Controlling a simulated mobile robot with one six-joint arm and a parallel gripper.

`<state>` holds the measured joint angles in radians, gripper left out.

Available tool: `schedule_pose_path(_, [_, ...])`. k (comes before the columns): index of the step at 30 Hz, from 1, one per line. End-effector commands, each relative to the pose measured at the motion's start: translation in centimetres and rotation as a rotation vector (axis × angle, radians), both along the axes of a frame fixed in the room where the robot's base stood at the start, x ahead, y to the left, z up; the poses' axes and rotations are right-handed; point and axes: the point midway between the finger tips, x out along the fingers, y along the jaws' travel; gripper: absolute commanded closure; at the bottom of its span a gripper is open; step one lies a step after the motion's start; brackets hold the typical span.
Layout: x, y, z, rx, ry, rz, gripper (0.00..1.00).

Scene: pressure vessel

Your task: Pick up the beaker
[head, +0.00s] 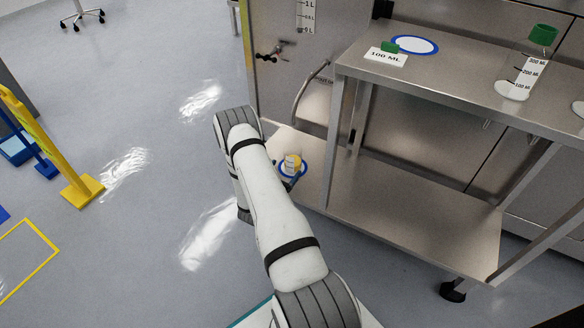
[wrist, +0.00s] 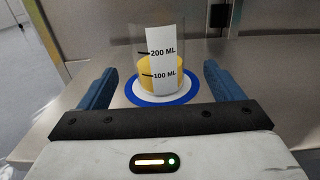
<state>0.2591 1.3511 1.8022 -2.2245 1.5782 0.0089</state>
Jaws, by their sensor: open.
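The beaker (wrist: 151,62) is clear glass with a white label marked 100 ML and 200 ML. In the head view the beaker (head: 292,164) shows beside my arm on the low shelf, partly hidden. My gripper (wrist: 158,84) is open, with one blue finger to the left of the beaker and one to the right, both apart from it. In the head view my gripper is mostly hidden behind my arm.
A vessel with a tap (head: 270,52) stands behind the low shelf (head: 316,150). A yellow post (head: 82,190) stands at the left.

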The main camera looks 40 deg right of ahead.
Motion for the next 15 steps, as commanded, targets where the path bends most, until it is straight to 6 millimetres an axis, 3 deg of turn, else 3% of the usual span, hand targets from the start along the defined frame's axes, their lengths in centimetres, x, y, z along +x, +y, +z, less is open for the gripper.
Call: schedule_pose_path(15, [2.4, -5.9, -0.1, 0.0, -0.003, -0.004, 0.13])
